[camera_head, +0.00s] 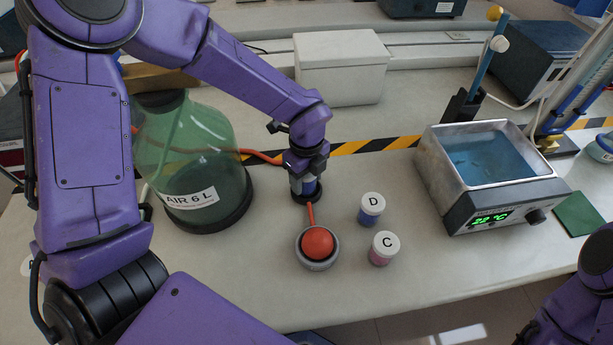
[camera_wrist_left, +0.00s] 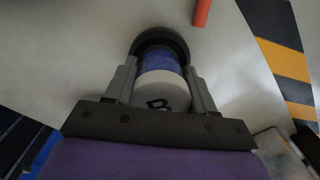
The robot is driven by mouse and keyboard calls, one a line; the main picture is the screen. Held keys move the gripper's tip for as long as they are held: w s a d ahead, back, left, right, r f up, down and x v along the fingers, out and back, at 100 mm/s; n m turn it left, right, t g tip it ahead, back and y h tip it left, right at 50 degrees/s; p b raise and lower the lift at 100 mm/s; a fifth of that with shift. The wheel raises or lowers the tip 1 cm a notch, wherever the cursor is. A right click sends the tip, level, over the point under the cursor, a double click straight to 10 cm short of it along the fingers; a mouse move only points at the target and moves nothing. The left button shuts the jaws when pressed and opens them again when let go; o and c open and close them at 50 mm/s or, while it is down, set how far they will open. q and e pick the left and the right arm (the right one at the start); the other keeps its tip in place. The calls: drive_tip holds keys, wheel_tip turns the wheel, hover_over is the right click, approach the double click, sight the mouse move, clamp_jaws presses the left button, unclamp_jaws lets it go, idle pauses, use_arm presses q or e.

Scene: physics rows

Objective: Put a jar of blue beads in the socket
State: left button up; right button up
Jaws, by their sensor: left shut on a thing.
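My left gripper (camera_head: 308,180) is shut on a jar of blue beads (camera_head: 308,188), which stands upright below it. In the left wrist view the fingers (camera_wrist_left: 160,78) grip the jar (camera_wrist_left: 159,88) on both sides, and its white lid carries a letter B. The jar's lower end is at the black ring-shaped socket (camera_head: 315,199), which also shows in the left wrist view (camera_wrist_left: 160,34). I cannot tell whether the jar is fully seated. Jar D (camera_head: 370,213) also has blue contents; jar C (camera_head: 381,257) has pink ones. My right gripper is out of view.
A large green glass bell (camera_head: 200,150) is close on the left. A water bath (camera_head: 450,185) stands to the right, and a white box (camera_head: 340,70) behind. Bench is clear between jars and bath.

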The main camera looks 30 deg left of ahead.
use_arm(q)
drive_tip(key=shift+f+b, duration=0.4)
drive_tip(key=shift+f, duration=0.05)
idle(0.3)
drive_tip(key=o, duration=1.2)
wheel_tip(320, 180, up, 11)
drive_tip(key=shift+f, duration=0.2)
